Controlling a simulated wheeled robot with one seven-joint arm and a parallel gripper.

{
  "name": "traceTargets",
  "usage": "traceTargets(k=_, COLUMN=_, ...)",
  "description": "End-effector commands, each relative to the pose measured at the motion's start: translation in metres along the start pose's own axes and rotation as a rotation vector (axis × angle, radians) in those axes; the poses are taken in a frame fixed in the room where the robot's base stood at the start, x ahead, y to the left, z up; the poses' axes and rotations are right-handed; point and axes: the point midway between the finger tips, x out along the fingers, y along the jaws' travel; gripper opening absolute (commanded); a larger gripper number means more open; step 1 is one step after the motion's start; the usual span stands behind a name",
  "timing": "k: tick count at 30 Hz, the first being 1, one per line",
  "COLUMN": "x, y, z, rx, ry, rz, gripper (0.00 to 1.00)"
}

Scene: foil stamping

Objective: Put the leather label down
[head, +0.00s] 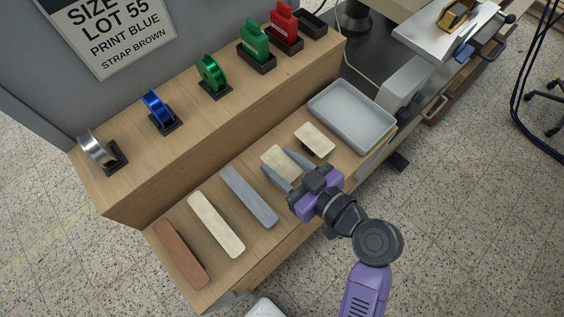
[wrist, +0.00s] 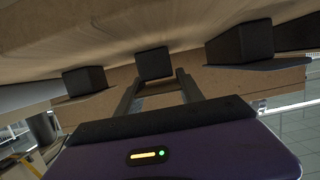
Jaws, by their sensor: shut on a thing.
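A cream leather label (head: 278,158) is between the two fingers of my gripper (head: 286,167) over the lower wooden shelf in the head view. My gripper is shut on this label, and the label's far end extends past the fingers. In the wrist view, the fingers of my gripper (wrist: 157,85) reach toward a dark block (wrist: 152,63), with a tan surface between them. I cannot tell whether the label touches anything below. A second cream label (head: 315,139) sits to the right, apart from my gripper, with a dark support under it.
Brown (head: 181,253), cream (head: 216,224) and grey-blue (head: 249,196) strips lie left on the lower shelf (head: 160,238). A grey tray (head: 350,117) stands right. Foil rolls, green (head: 253,40) and red (head: 284,20) holders line the upper shelf. Bare wood shows between the strips.

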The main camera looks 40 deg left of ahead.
Motion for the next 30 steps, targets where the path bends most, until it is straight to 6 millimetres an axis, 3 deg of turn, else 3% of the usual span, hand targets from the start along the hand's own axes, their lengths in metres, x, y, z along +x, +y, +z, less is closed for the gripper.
traceTargets(k=15, x=0.0032, y=-0.0001, z=0.0107, rx=0.000, ry=0.000, rz=0.000, gripper=0.08)
traceTargets(k=16, x=0.0031, y=0.0000, z=0.0102, rx=0.000, ry=0.000, rz=0.000, gripper=0.46)
traceTargets(k=19, x=0.0028, y=-0.0001, z=0.0092, rx=0.000, ry=0.000, rz=0.000, gripper=0.66)
traceTargets(k=30, x=0.0025, y=-0.0002, z=0.0082, rx=0.001, ry=-0.001, rz=0.000, gripper=0.66)
